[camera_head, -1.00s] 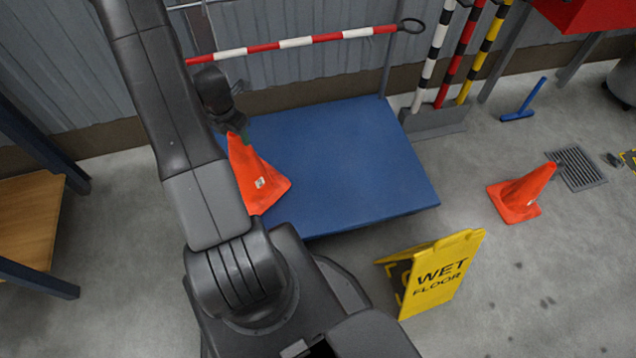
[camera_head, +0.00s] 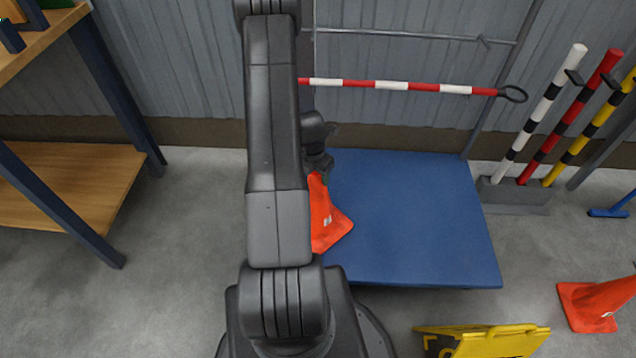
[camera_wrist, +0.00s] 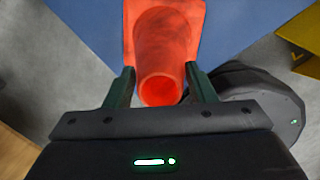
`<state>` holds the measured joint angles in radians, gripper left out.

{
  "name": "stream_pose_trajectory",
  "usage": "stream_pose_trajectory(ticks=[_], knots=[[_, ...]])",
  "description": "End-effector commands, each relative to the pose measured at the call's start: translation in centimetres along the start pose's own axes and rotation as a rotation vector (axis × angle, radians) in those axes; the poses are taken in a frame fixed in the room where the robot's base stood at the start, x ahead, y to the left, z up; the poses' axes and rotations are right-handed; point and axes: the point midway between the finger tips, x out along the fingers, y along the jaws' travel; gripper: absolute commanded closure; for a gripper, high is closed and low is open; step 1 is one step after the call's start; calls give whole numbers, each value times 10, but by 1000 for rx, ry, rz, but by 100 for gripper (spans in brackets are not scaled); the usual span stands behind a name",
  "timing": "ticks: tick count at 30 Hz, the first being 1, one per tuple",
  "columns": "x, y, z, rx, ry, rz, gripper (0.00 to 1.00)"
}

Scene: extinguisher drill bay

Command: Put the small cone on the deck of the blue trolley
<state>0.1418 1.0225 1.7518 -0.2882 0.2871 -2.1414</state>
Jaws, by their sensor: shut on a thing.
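The orange cone (camera_head: 328,222) is held by its narrow top in my gripper (camera_head: 318,172), its base tilted out and down. In the wrist view my gripper (camera_wrist: 159,74) has a green finger on each side of the cone (camera_wrist: 165,38). The cone shows against the left edge of the blue trolley's flat deck (camera_head: 420,215). I cannot tell whether it touches the deck. The deck is bare where I see it; my arm hides ground left of it. The deck also shows behind the cone in the wrist view (camera_wrist: 232,20).
A second orange cone (camera_head: 597,303) is on the floor at right. Striped poles (camera_head: 540,125) stand in a rack at back right. A wooden shelf (camera_head: 75,185) is at left. A red-white bar (camera_head: 410,86) spans behind the deck.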

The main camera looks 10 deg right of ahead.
Motion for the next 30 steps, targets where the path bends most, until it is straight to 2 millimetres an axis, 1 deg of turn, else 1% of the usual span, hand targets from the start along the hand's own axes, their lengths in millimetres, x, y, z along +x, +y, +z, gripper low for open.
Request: stream_pose_trajectory(ticks=[3,6,17,18,21,30], knots=[[19,0,-3,1,2,-1,92],[32,0,-4,1,2,-1,92],[35,0,-4,1,0,0,92],[35,0,-4,1,1,0,46],[35,0,-4,1,1,0,28],[33,0,-4,1,0,0,28]])
